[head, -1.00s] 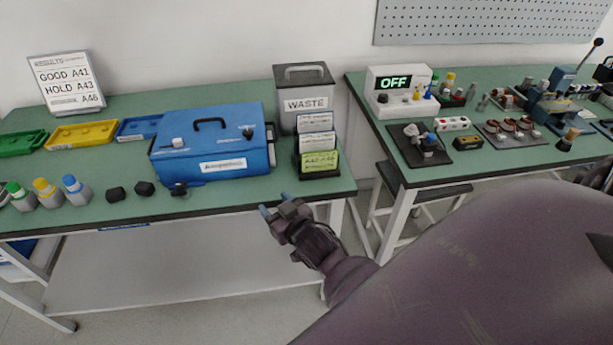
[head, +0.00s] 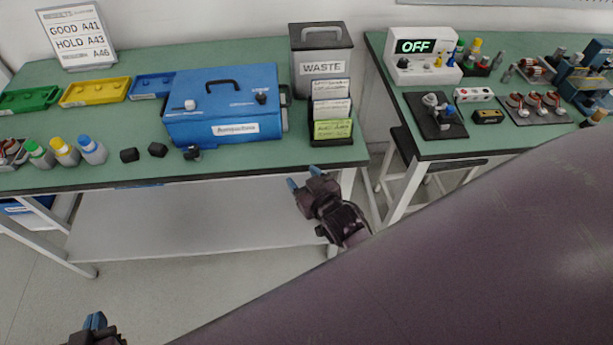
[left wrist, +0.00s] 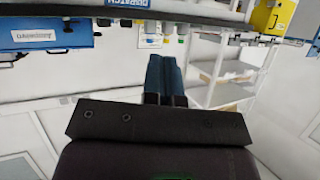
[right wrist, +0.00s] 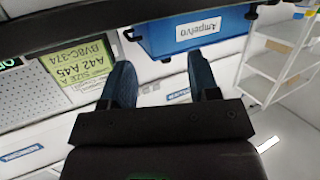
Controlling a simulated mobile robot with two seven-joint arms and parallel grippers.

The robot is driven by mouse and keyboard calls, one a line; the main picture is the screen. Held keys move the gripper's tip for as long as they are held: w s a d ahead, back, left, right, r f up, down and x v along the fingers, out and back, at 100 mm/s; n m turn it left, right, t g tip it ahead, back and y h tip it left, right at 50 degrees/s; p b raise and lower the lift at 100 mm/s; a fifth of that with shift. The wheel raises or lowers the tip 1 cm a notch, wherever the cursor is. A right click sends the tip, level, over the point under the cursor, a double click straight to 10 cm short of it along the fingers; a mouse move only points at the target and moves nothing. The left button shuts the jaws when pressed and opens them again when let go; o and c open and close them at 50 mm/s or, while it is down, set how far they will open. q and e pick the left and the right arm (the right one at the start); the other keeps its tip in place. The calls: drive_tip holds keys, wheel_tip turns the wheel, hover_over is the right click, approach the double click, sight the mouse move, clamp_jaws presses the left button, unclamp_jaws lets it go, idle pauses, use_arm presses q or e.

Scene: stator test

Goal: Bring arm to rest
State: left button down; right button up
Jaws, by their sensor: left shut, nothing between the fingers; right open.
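My left gripper (head: 95,325) shows at the bottom left of the head view, low in front of the left table. In the left wrist view its blue fingers (left wrist: 164,78) are together with nothing between them. My right gripper (head: 305,184) is just in front of the left table's front edge, below the card rack. In the right wrist view its blue fingers (right wrist: 163,85) are apart and empty. A large purple-grey arm link of mine covers the lower right of the head view.
On the left table (head: 250,165) stand a blue box (head: 225,110), a waste bin (head: 320,65), and a card rack (head: 332,130). Coloured trays and bottles are further left. The right table (head: 430,150) holds an OFF display unit (head: 420,55) and parts. A stool (head: 405,150) stands beneath.

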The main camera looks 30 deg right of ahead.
use_arm(q)
drive_tip(key=s+f+g, duration=0.1)
drive_tip(key=s+f, duration=0.3)
drive_tip(key=f, duration=0.3)
drive_tip(key=shift+s+a, duration=0.15)
drive_tip(key=shift+a, duration=0.25)
use_arm(e)
drive_tip(key=s+d+f+g, duration=0.2)
drive_tip(key=s, duration=0.5)
drive_tip(key=s+d+f+g, duration=0.1)
drive_tip(key=s+d+f, duration=0.2)
drive_tip(key=s, duration=0.5)
drive_tip(key=shift+s+d+f+g+h, duration=0.2)
drive_tip(key=shift+d+f+g+h, duration=0.1)
drive_tip(key=shift+g+h, duration=0.1)
